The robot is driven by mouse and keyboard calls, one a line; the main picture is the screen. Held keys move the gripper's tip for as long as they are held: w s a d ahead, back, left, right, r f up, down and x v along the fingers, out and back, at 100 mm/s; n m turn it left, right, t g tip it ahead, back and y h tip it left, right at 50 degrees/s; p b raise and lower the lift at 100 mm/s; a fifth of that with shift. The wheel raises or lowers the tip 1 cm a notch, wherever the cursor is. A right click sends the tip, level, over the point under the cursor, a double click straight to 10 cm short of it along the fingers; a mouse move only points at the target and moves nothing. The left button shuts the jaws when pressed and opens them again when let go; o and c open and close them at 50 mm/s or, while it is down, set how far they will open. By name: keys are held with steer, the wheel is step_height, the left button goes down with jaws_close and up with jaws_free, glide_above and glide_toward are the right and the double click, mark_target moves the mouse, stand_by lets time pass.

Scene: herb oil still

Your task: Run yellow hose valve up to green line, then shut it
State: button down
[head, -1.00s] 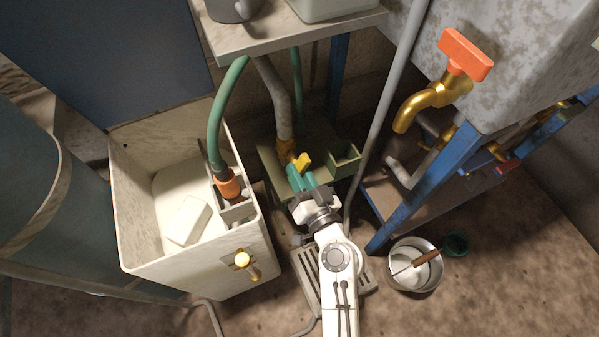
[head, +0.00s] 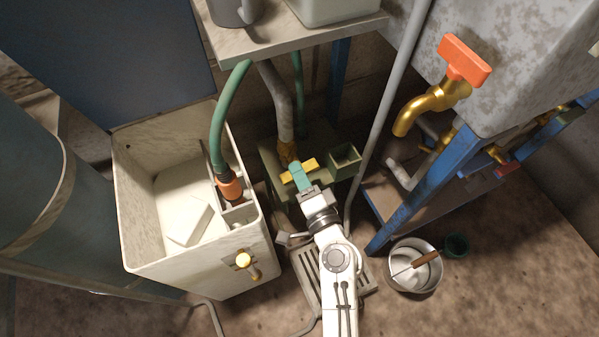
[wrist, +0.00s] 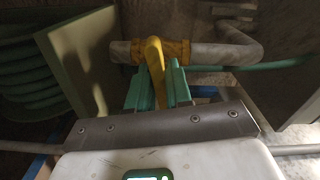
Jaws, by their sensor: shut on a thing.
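The yellow valve handle (head: 310,165) is on the yellow fitting (head: 287,151) at the lower end of a grey hose, under the shelf. My gripper (head: 299,174) has teal fingers and is at the handle, which shows on both sides of them. In the wrist view the yellow handle (wrist: 155,58) stands between the two fingers of my gripper (wrist: 158,85), shut on it. Behind it the yellow fitting (wrist: 178,50) joins a pale pipe. I cannot make out a green line in either view.
A pale tub (head: 205,275) with a brass tap (head: 246,264) stands at left; a green hose (head: 219,115) with an orange connector (head: 229,186) runs into it. At right are a brass tap with orange handle (head: 463,60), a blue frame (head: 420,185) and a metal pot (head: 416,283).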

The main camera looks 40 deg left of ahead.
steer(key=shift+w+m, duration=0.1)
steer(key=shift+m, duration=1.2)
steer(key=shift+d+p, duration=0.1)
steer(key=shift+p, duration=0.2)
steer(key=c, duration=1.1)
jaws_free()
steer(key=v, duration=1)
steer(key=shift+s+d+p, duration=0.2)
steer(key=shift+d+p, duration=0.1)
